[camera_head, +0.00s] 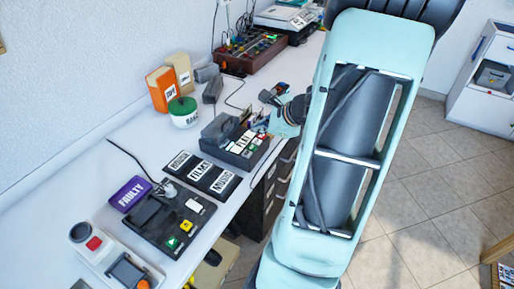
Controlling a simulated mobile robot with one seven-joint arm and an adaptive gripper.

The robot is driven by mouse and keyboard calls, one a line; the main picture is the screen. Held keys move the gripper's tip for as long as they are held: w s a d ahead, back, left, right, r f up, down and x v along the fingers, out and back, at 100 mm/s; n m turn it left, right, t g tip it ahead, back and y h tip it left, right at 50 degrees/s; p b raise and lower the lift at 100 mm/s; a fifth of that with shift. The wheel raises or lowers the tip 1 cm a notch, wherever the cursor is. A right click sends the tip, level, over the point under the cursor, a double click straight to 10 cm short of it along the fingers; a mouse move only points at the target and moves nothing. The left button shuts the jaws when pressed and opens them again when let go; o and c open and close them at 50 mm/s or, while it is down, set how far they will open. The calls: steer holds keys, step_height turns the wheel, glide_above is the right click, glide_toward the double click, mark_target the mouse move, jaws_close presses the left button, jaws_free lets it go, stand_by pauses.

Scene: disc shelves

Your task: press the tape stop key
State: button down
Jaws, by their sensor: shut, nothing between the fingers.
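A dark grey machine (219,132) with a pale label on top and a row of small white, green and red keys (246,145) stands on the white counter. It looks like the tape machine, but the key markings are too small to read, so I cannot tell which key is stop. My gripper (268,99) is small in view, shut and empty, just beyond the machine's right end near the counter's edge. My arm runs across the right of the view. Whether the fingers touch anything is not clear.
A dark panel with white labels (201,175) lies in front of the machine. Nearer are a black device with yellow and green keys (172,222) and a purple FAULTY box (130,194). A white-and-green tub (183,113) and orange binder (162,89) stand behind.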

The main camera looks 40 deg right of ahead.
mark_target(258, 142)
steer(key=shift+f+b, duration=0.75)
steer(key=shift+f, duration=0.3)
steer(key=shift+f, duration=0.1)
stand_by(0.6)
steer(key=shift+f+b, duration=0.25)
steer(key=shift+b, duration=0.3)
steer(key=shift+f+b, duration=0.45)
steer(key=shift+b, duration=0.05)
stand_by(0.5)
steer(key=shift+r, duration=0.15)
steer(key=shift+r+p, duration=0.65)
steer(key=shift+r, duration=0.05)
steer(key=shift+r, duration=0.1)
step_height(258, 142, up, 5)
steer(key=p, duration=0.4)
